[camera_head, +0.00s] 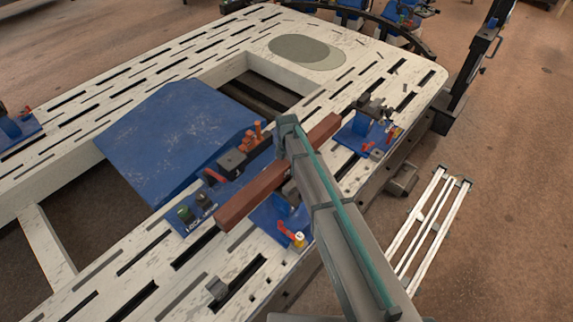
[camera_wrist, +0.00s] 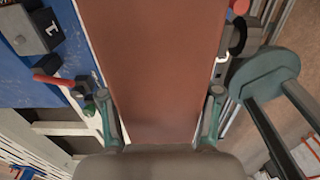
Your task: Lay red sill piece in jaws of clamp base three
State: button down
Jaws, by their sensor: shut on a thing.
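The red sill piece (camera_head: 250,196) is a long brown-red bar lying diagonally along the bench's near side, passing under my arm. In the wrist view the sill piece (camera_wrist: 155,60) fills the middle. My gripper (camera_wrist: 160,100) is shut on it, one finger on each long side. A blue clamp base (camera_head: 278,222) with a red-and-yellow handle is beside the bar, partly behind my arm. Another blue clamp base (camera_head: 360,137) is by its far end. I cannot read which is number three, nor tell whether the bar rests in any jaws.
A large blue panel (camera_head: 180,140) lies across the opening of the white slotted bench (camera_head: 150,270). Dark blocks and an orange clamp (camera_head: 255,138) stand between panel and bar. A white rail frame (camera_head: 432,228) is on the floor at right.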

jog(key=shift+f+b, duration=1.3)
jog(key=shift+f, duration=1.15)
